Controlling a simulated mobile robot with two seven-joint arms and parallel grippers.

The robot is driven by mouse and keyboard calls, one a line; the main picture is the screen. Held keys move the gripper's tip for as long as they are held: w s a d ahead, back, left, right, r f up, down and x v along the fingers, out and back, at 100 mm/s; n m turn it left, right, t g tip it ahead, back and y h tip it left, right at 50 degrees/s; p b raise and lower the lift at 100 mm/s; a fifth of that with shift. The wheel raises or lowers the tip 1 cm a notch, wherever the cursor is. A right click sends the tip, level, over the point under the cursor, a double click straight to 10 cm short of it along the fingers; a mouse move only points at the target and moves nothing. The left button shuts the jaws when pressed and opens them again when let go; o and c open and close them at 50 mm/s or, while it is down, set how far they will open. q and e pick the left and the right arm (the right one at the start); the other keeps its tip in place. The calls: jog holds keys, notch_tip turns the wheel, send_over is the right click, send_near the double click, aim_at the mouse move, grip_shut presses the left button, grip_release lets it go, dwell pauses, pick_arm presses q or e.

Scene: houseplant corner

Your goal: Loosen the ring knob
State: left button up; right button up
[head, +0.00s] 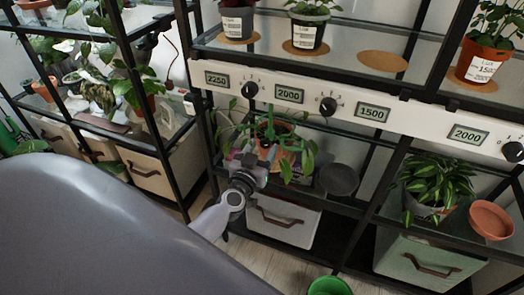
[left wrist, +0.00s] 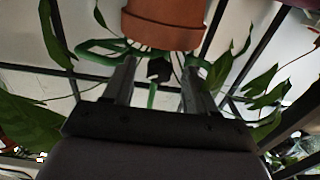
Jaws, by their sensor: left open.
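A small black knob (left wrist: 160,70) shows in the left wrist view, beside green curved ring-like parts (left wrist: 100,47) near a terracotta pot (left wrist: 165,22). I take this for the ring knob. My left gripper (left wrist: 157,88) is open, with one finger on each side of the knob in the picture. I cannot tell whether either finger touches it. In the head view my left gripper (head: 255,163) is in front of the potted plant on the middle shelf, and its terracotta pot (head: 274,133) is partly hidden by leaves. The knob cannot be made out there. My right gripper is not in view.
A white panel (head: 345,108) with displays and black dials runs above the plant. Black shelf posts (head: 195,95) stand close by on the left. A dark round dish (head: 339,179) is right of my gripper, and a drawer box (head: 280,220) is below. Leaves crowd the space.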

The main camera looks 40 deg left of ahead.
pick_arm(q)
jog(key=shift+w, duration=0.1)
jog(key=c, duration=1.1)
jog(key=shift+o, duration=0.2)
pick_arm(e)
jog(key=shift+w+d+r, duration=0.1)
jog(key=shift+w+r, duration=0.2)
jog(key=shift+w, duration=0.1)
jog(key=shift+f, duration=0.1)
